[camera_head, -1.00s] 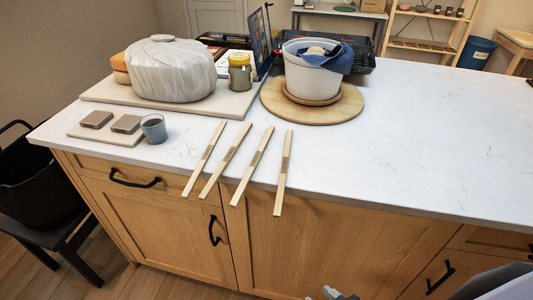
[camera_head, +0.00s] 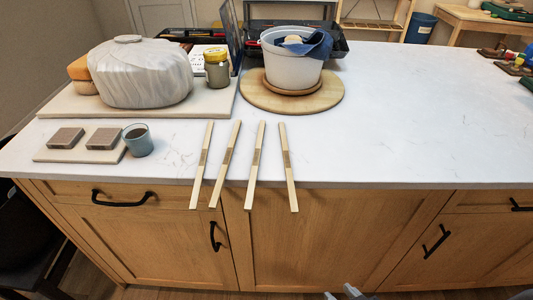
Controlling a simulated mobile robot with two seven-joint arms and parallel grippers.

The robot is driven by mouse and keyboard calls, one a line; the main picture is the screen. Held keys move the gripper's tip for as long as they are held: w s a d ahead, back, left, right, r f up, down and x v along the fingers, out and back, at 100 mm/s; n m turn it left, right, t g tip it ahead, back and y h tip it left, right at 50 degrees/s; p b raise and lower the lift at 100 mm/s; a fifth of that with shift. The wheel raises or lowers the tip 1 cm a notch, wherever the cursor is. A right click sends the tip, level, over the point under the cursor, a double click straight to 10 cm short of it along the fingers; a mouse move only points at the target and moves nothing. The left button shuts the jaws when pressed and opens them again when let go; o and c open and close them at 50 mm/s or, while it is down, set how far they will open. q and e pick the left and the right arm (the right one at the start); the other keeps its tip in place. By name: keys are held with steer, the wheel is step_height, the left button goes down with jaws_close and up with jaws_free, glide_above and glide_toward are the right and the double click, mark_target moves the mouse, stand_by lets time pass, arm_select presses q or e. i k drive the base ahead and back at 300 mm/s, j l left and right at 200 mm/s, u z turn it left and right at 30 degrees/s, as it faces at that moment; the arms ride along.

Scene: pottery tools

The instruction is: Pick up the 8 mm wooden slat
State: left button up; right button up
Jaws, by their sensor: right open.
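Several thin wooden slats lie side by side on the white counter, their near ends sticking out past its front edge. From left to right they are the leftmost slat (camera_head: 201,165), a second slat (camera_head: 225,164), a third slat (camera_head: 256,165) and the rightmost slat (camera_head: 288,167). Each has a darker mark near its middle, too small to read, so I cannot tell which is the 8 mm one. My right gripper (camera_head: 342,293) shows only its grey fingertips at the bottom edge, open and empty, below and right of the slats. My left gripper is out of view.
Left of the slats are a blue cup (camera_head: 138,141) and a small board (camera_head: 103,156) with two grey-brown blocks. Behind are a wrapped clay lump (camera_head: 140,75), a jar (camera_head: 217,72) and a white bucket (camera_head: 291,70) on a round board. The counter's right side is largely clear.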

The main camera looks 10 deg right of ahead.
mark_target(294, 205)
steer(key=j+z, duration=1)
steer(key=j, duration=0.25)
steer(key=k+j+z, duration=0.1)
steer(key=j+z, duration=0.2)
steer(key=j, duration=0.25)
